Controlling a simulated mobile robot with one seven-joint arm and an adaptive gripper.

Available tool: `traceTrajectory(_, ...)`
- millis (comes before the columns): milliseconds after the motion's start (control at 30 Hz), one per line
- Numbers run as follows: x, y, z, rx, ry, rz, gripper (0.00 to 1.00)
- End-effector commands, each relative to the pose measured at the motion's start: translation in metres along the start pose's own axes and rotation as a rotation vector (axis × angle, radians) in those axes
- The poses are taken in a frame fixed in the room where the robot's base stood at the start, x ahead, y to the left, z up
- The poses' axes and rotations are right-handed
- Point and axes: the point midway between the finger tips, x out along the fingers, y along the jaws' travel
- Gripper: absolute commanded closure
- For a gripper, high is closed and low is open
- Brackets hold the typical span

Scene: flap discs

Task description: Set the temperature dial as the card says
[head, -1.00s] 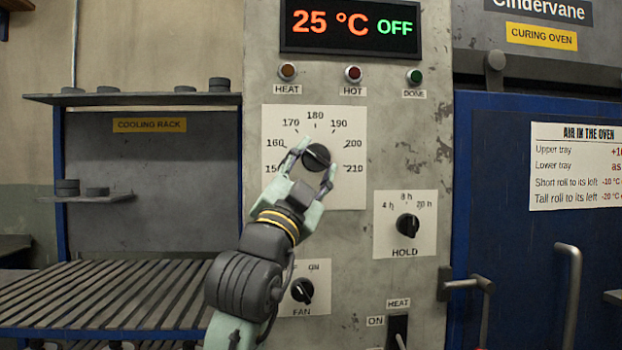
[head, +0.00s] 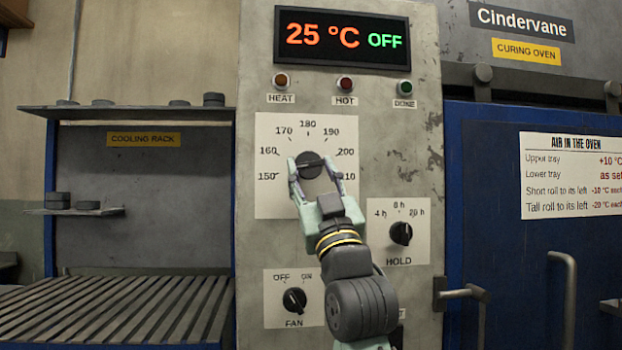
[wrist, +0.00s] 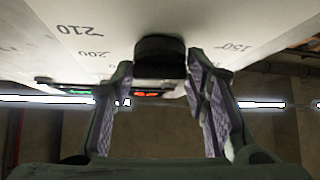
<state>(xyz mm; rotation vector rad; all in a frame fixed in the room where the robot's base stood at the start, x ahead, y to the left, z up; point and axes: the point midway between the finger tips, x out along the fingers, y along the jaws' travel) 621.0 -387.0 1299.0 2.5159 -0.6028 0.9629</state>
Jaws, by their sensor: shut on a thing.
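The temperature dial (head: 310,165) is a black round knob on a white scale plate (head: 268,208) marked from 150 to 210. My gripper (head: 316,170) is shut on the dial, one finger on each side, reaching from below right. The dial's pointer mark is too small to read. In the wrist view the dark dial (wrist: 160,52) sits between the fingertips of my gripper (wrist: 160,70), with 210, 200 and 150 showing upside down. A white card (head: 570,176) headed "Air in the oven" on the blue door lists tray and roll corrections; its right edge is cut off.
The display (head: 342,38) above reads 25 °C OFF. The hold dial (head: 401,233) is close to the right of my wrist, and the fan dial (head: 294,300) is lower left. A door handle (head: 463,293) sticks out at right. A cooling rack (head: 140,210) stands at left.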

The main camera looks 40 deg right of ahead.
Motion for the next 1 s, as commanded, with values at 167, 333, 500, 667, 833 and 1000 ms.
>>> traceTrajectory(167, -0.0003, 0.0022, 0.0012, -0.041, -0.002, -0.038, 0.86)
traceTrajectory(333, 0.0001, 0.0022, 0.0004, -0.057, -0.002, -0.055, 0.85)
traceTrajectory(500, 0.0004, 0.0017, 0.0002, -0.061, -0.001, -0.060, 0.85)
traceTrajectory(667, 0.0005, 0.0016, 0.0002, -0.061, -0.001, -0.059, 0.85)
traceTrajectory(833, 0.0006, 0.0016, 0.0001, -0.061, -0.001, -0.059, 0.51)
traceTrajectory(1000, 0.0005, 0.0013, 0.0000, -0.060, 0.000, -0.059, 0.40)
